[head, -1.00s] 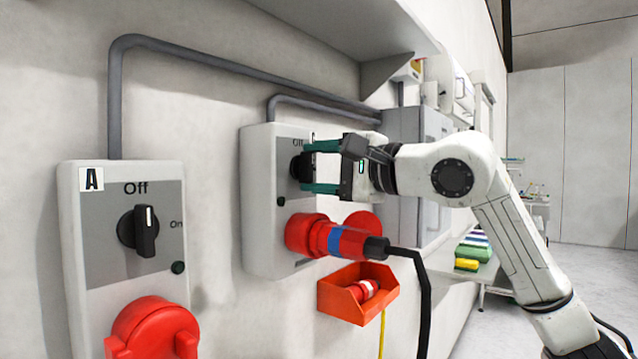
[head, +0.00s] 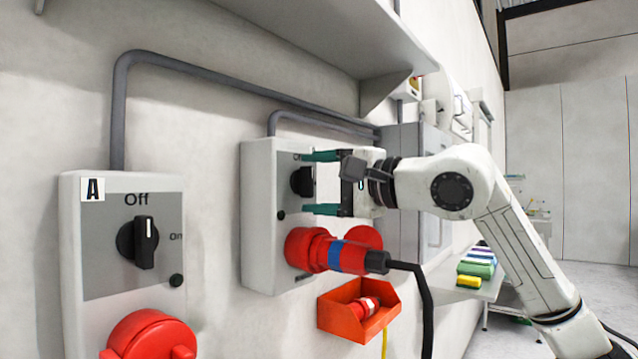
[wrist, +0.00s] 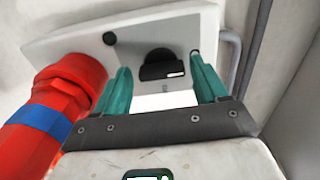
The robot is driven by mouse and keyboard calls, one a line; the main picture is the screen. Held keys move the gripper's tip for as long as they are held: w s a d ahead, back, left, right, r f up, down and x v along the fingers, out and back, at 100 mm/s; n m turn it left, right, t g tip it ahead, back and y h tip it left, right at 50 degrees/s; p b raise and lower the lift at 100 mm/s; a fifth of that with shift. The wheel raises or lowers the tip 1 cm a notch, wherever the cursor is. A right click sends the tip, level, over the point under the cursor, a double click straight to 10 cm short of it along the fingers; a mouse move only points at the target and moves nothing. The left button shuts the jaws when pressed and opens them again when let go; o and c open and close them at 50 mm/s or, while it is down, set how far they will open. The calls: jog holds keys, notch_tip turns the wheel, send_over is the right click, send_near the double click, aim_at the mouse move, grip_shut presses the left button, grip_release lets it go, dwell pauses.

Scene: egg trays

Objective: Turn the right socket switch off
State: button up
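The right switch box (head: 262,215) on the wall carries a black rotary switch (head: 302,182) above a red socket. My gripper (head: 312,182) is open, with one green finger above the switch and one below it. In the wrist view the switch (wrist: 160,66) shows beyond the gap between the fingertips (wrist: 160,76), clear of both. Its handle lies across that view, and its white mark is at the end away from the red plug, which looks like upright. The panel's Off label is mostly hidden in the head view.
A red plug (head: 345,256) with a blue band sits in the socket just below my gripper, its black cable hanging down. Left box A (head: 75,250) has a similar switch (head: 140,243). An orange bin (head: 345,325) hangs below, and a shelf (head: 330,40) juts out above.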

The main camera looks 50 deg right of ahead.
jog(key=shift+o, duration=0.6)
jog(key=shift+s+d, duration=0.1)
jog(key=shift+s, duration=0.2)
jog(key=s, duration=1)
jog(key=shift+s+d+b, duration=0.1)
jog(key=shift+b, duration=0.2)
